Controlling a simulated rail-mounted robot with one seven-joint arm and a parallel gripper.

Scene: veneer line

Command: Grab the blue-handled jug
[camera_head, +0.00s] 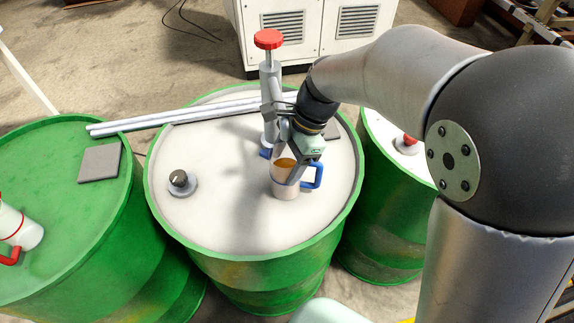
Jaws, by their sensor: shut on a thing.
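The blue-handled jug (284,189) stands on the white top of the middle green drum (215,247). It is pale, with something orange-brown showing inside its mouth. Its blue handle (319,174) points to the right. My gripper (296,172) reaches down from the upper right and is shut on the jug at its rim, near the handle side. The fingertips are small in the picture and partly hidden by the gripper body. The jug looks upright, and I cannot tell any gap between it and the drum top.
A pump with a red knob (268,40) rises just behind the jug. A dark-capped fitting (180,182) is on the left of the lid, and pale pipes (178,114) lie across the back. A red-handled jug (22,229) stands on the left drum (75,227). The lid's front is clear.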

